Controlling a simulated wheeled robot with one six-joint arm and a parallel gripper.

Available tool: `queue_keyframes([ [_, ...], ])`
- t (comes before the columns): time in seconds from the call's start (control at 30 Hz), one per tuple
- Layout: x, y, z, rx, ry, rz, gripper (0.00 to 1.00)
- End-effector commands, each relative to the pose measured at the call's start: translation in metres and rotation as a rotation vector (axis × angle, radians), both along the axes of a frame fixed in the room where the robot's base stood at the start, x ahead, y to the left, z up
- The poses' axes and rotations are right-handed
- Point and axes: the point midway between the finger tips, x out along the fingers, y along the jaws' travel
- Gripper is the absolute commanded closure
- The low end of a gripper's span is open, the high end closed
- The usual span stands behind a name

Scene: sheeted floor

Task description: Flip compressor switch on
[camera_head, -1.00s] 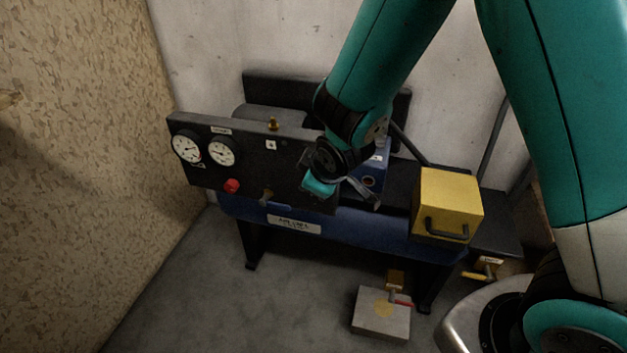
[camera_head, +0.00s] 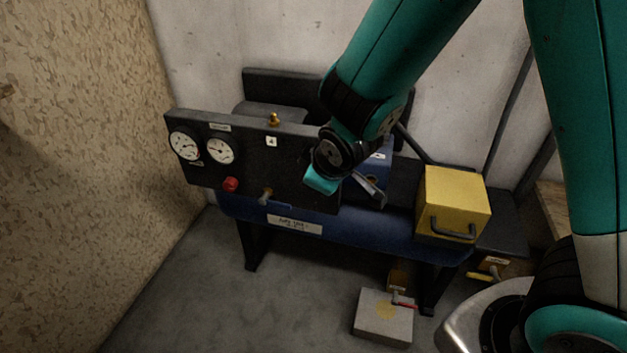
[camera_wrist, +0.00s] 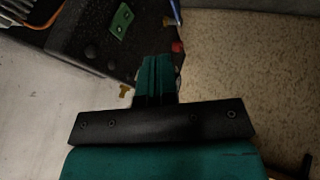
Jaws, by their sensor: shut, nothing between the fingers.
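The compressor's black panel (camera_head: 225,165) stands above a blue tank (camera_head: 350,222). It carries two white gauges and a red knob (camera_head: 231,184); the knob also shows in the wrist view (camera_wrist: 177,47). A green plate with two dark spots (camera_wrist: 121,20) lies on the dark surface beyond my fingers in the wrist view; I cannot tell if it is the switch. My gripper (camera_head: 320,186) is shut and empty, in front of the panel's right end, and hides part of it. Its teal fingers (camera_wrist: 158,72) point toward the panel. I cannot tell whether they touch it.
A yellow box (camera_head: 453,200) with a dark handle stands at the tank's right. A blue box (camera_head: 376,165) sits behind my gripper. A grey block (camera_head: 384,318) with a red-handled valve lies on the floor. A chipboard wall (camera_head: 75,150) bounds the left. Floor at front left is clear.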

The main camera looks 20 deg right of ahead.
Motion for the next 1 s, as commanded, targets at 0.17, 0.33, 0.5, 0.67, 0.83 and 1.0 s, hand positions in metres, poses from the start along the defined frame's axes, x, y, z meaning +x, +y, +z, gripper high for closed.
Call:
queue_keyframes([
  [0.17,0.002,-0.005,-0.003,-0.001,0.001,-0.009,1.0],
  [0.33,0.014,-0.004,-0.022,-0.002,0.003,-0.009,1.0],
  [0.5,0.035,-0.003,-0.051,-0.001,0.004,-0.009,1.0],
  [0.67,0.054,-0.001,-0.079,-0.001,0.001,-0.007,1.0],
  [0.83,0.076,-0.014,-0.084,0.001,-0.001,-0.01,1.0],
  [1.0,0.087,-0.021,-0.086,0.0,0.001,-0.006,1.0],
])
